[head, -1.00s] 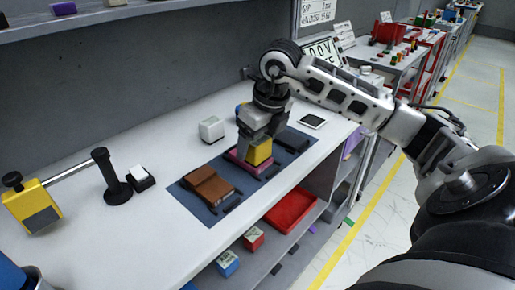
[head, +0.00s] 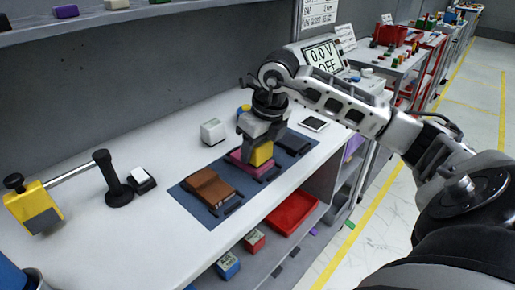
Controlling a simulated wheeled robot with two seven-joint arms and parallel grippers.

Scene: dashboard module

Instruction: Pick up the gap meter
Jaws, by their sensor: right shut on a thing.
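The yellow block (head: 262,154), which I take to be the gap meter, sits at the magenta module (head: 249,167) on the blue mat. My right gripper (head: 259,141) comes down on it from above and is shut on it. The grey fingers hide its upper part. I cannot tell whether the block touches the module. My left gripper is not in view.
A brown module (head: 209,187) and a dark module (head: 293,143) flank the magenta one on the blue mat (head: 190,207). A white cube (head: 213,131) stands behind. A yellow tool with a rod (head: 34,207) and a black post (head: 112,180) stand left.

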